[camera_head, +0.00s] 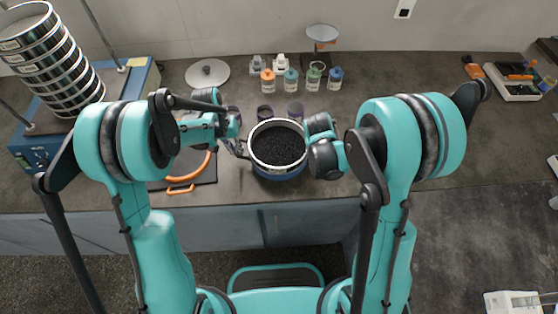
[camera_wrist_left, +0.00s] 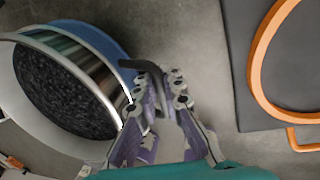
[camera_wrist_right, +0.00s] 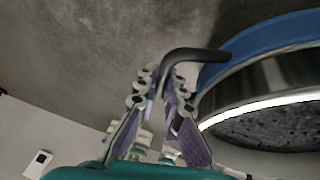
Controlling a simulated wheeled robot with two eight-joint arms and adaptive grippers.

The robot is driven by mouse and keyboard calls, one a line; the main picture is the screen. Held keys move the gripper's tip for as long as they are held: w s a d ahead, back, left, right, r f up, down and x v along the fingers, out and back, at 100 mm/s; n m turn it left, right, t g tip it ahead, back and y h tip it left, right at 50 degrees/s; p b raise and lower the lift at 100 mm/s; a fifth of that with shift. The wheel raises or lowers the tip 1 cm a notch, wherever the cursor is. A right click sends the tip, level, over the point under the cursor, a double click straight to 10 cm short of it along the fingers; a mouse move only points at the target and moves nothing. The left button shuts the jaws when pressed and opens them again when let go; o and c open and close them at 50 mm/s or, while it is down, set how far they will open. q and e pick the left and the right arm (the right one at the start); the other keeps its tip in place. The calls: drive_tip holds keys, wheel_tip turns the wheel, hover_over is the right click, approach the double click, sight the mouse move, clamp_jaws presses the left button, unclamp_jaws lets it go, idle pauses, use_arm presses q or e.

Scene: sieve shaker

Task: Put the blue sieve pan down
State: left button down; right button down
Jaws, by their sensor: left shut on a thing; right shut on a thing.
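The blue sieve pan (camera_head: 283,177) is in the middle of the head view, under a shiny metal sieve ring (camera_head: 277,124) filled with black grains (camera_head: 277,147). Its blue wall also shows in the left wrist view (camera_wrist_left: 95,40) and the right wrist view (camera_wrist_right: 265,38). My left gripper (camera_wrist_left: 160,95) is shut on a dark bent handle (camera_wrist_left: 147,68) at the pan's left side. My right gripper (camera_wrist_right: 170,92) is shut on the matching handle (camera_wrist_right: 195,53) at its right side. The pan looks about level; I cannot tell whether its underside touches the bench.
A sieve stack (camera_head: 50,62) stands on a blue shaker (camera_head: 135,85) at the left. A dark mat (camera_head: 205,173) with an orange hoop lies left of the pan. Several small bottles (camera_head: 290,79) and a balance (camera_head: 321,36) stand behind.

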use_arm(q)
drive_tip(key=shift+f+b, duration=0.55)
drive_tip(key=shift+f, duration=0.2)
use_arm(e)
drive_tip(key=shift+f, duration=0.75)
use_arm(q)
drive_tip(key=c, duration=1.6)
unclamp_jaws()
drive_tip(key=shift+c, duration=0.2)
use_arm(e)
drive_tip(key=c, duration=1.6)
unclamp_jaws()
drive_tip(key=shift+c, duration=0.2)
use_arm(q)
drive_tip(key=shift+r, duration=0.15)
use_arm(e)
drive_tip(key=shift+r, duration=0.1)
use_arm(q)
wheel_tip(320, 180, up, 12)
drive_tip(key=a, duration=0.2)
drive_tip(key=shift+a+f, duration=0.15)
drive_tip(key=shift+f, duration=0.1)
use_arm(e)
drive_tip(key=v, duration=1.2)
